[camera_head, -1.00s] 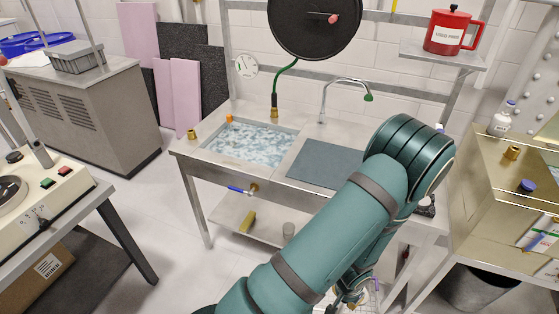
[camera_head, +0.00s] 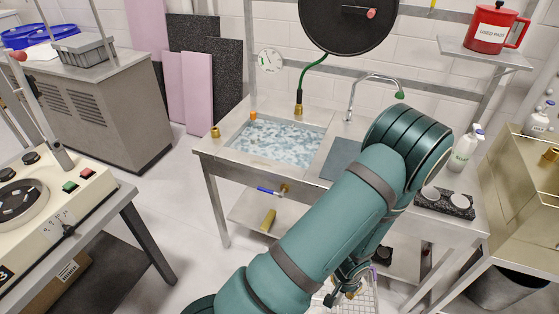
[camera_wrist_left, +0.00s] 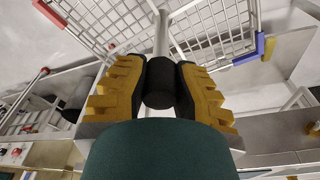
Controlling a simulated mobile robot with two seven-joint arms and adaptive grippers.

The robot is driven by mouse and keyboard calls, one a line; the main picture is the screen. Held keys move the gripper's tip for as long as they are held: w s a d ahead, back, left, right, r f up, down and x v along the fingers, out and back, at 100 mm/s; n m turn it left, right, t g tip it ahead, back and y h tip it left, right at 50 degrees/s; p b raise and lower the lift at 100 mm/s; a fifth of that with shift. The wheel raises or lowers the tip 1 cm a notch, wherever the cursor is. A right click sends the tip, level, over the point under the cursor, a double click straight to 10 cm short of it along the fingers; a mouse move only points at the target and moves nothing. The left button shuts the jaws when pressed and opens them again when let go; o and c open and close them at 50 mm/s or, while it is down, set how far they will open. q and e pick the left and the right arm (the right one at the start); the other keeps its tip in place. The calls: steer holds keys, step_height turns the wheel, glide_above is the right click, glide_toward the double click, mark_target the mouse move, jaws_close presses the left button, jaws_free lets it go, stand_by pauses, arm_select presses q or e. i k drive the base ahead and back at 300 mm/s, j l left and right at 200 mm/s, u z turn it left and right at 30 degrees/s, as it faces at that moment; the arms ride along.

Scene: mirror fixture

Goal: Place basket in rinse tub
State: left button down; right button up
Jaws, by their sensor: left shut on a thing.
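The wire basket (camera_head: 362,304) shows only in part at the bottom of the head view, below my arm. In the left wrist view the basket's wire mesh (camera_wrist_left: 214,28) fills the top, with a blue clip and a red clip on its rim. My left gripper (camera_head: 347,286) is shut on the basket's dark handle grip, seen between the yellow fingers in the left wrist view (camera_wrist_left: 160,86). The rinse tub (camera_head: 238,152), a steel basin of foamy water, is set into the bench beyond and left of the gripper. My right gripper is not in view.
A grey-blue drainboard (camera_head: 341,158) lies right of the tub, partly behind my arm. A faucet (camera_head: 352,95) and green hose (camera_head: 310,70) stand behind. A black tray with white discs (camera_head: 447,201) and a white bottle (camera_head: 465,148) are to the right. Clear floor lies front-left.

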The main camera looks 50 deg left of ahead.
mark_target(288, 162)
steer(key=k+j, duration=0.1)
steer(key=j, duration=0.3)
steer(key=k+j, duration=0.15)
steer(key=j, duration=0.25)
steer(key=k+j, duration=0.1)
steer(key=j, duration=0.3)
steer(key=k+j, duration=0.15)
steer(key=j, duration=0.25)
steer(key=k+j, duration=0.1)
steer(key=j, duration=0.3)
steer(key=k+j, duration=0.1)
steer(key=j, duration=0.3)
